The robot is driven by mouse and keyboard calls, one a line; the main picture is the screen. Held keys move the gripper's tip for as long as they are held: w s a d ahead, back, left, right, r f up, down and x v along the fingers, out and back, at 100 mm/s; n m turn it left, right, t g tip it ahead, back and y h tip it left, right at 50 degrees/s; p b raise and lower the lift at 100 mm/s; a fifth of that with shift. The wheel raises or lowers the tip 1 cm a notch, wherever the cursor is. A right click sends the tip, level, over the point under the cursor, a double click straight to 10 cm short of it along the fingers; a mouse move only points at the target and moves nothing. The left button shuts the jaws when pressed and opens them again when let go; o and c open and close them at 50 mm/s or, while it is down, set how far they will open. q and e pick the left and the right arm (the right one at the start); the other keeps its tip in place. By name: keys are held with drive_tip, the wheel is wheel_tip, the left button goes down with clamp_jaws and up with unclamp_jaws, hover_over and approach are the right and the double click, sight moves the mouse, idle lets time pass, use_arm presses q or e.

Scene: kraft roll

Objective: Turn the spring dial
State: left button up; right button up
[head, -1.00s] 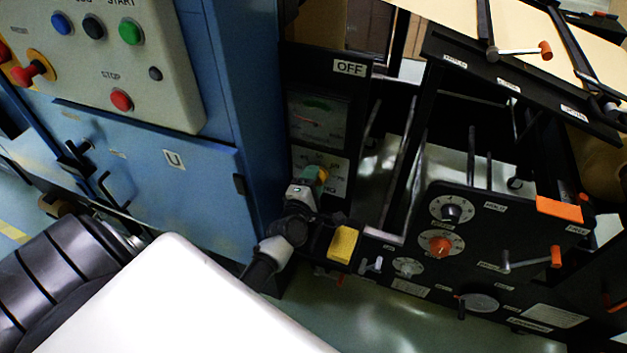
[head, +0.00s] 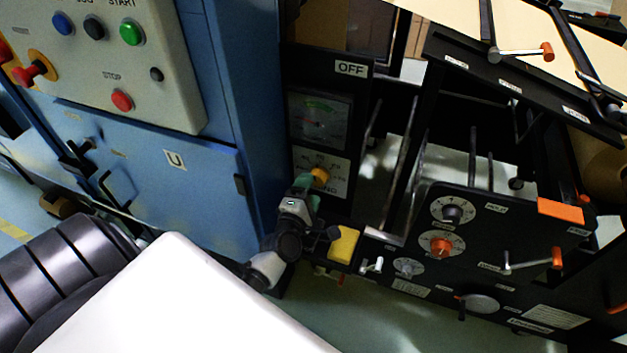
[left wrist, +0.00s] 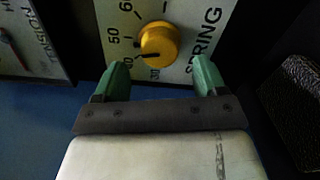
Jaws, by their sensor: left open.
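The spring dial is a yellow knob (left wrist: 159,44) on a white plate marked SPRING with numbers around it. In the left wrist view its dark pointer line sits toward the lower left. In the head view the knob (head: 320,176) shows just beyond my left gripper (head: 311,187). The left gripper's green fingers (left wrist: 160,80) are open, one to each side below the knob. They look apart from it, with nothing between them. My right gripper is in neither view.
A tension gauge (head: 320,122) sits above the dial plate. A yellow block (head: 343,244) is close to the right of my left wrist. A black panel with a red knob (head: 440,246) and an orange-handled crank (head: 556,258) stands at right. A blue cabinet (head: 165,190) stands at left.

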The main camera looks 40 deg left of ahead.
use_arm(q)
drive_tip(key=v, duration=0.6)
drive_tip(key=shift+s, duration=0.35)
